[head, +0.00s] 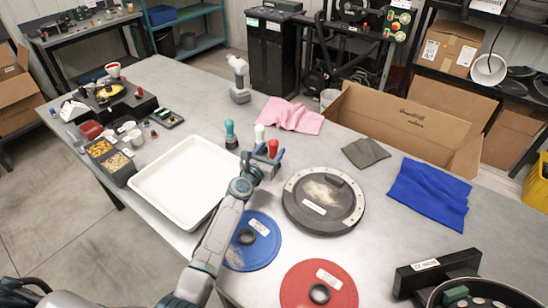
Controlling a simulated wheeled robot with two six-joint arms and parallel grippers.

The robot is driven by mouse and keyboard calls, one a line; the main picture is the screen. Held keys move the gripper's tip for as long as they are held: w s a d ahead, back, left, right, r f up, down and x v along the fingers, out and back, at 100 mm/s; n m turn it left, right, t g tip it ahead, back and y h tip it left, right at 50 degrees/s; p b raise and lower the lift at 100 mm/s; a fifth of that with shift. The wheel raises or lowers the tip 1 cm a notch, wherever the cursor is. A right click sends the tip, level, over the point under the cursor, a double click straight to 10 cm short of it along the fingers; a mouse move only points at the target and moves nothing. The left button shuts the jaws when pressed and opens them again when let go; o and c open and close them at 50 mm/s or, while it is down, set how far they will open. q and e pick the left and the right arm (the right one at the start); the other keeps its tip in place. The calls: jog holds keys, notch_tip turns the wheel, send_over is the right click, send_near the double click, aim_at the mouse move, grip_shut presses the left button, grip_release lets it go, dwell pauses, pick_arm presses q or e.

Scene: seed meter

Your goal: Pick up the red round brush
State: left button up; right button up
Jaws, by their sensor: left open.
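The red round brush (273,147) stands upright on the grey metal table, with its red handle up. My left gripper (267,159) is open at the red brush, its fingers around or just in front of the handle; I cannot tell which. The lower part of the red brush is hidden by the gripper. A white-handled brush (259,132) stands just behind, and a teal-handled brush (231,136) stands to the left. My right gripper is out of view.
A white tray (150,187) lies left of my left arm. A round dark disc with a pale rim (291,203) lies to the right, with a blue disc (266,226) and a red disc (294,290) nearer. A blue cloth (428,193) and an open cardboard box (400,120) are farther right.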

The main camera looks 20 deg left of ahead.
pick_arm(q)
jog(key=w, duration=0.1)
jog(key=w+b, duration=0.1)
jog(key=w, duration=0.2)
jog(key=shift+w+d+f+b, duration=0.2)
jog(key=shift+d+b, duration=0.1)
jog(key=shift+w, duration=0.3)
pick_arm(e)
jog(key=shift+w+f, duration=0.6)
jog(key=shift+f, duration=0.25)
pick_arm(q)
jog(key=shift+s+r, duration=0.1)
jog(key=shift+c, duration=0.5)
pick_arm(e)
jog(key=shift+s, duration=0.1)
pick_arm(q)
jog(key=c, duration=1)
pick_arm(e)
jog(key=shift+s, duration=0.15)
